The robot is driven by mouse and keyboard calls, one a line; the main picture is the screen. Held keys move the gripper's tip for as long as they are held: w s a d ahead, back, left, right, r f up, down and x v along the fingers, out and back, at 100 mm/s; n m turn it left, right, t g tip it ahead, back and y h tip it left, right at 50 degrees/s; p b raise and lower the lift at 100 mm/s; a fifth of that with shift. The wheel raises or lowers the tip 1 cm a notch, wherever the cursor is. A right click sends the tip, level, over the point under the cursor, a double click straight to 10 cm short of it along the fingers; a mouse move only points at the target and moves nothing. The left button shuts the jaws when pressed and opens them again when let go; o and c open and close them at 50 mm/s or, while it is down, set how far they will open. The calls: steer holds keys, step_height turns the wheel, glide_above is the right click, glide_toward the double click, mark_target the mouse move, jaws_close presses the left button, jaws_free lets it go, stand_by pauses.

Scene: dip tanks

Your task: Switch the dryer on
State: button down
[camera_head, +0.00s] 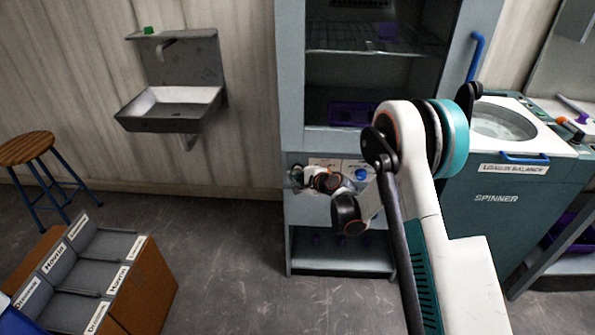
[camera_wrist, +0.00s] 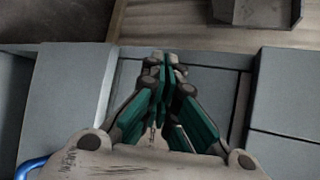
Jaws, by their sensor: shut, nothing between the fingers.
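The tall grey cabinet (camera_head: 295,90), which looks like the dryer, stands in the middle of the head view with its upper compartment open to view. Below that compartment is a front panel with pale labels (camera_head: 325,162) and a blue knob (camera_head: 361,174). My gripper (camera_head: 297,176) is at the left part of this panel, left of the blue knob. Its fingers are shut and empty; they also show closed together in the wrist view (camera_wrist: 162,62). My gripper and wrist cover part of the panel, so any switch behind them is hidden. I cannot tell whether the fingertips touch the panel.
A spinner (camera_head: 496,198) with an open round tub stands to the right. A blue door handle (camera_head: 476,56) sticks out at the cabinet's right. A wall sink (camera_head: 170,108), a stool (camera_head: 27,148) and a labelled divided bin (camera_head: 150,270) are at the left. The floor between is clear.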

steer(key=shift+w, duration=0.15)
steer(key=shift+w, duration=0.25)
stand_by(0.6)
steer(key=shift+s, duration=0.45)
steer(key=s, duration=0.6)
stand_by(0.4)
steer(key=shift+r, duration=0.15)
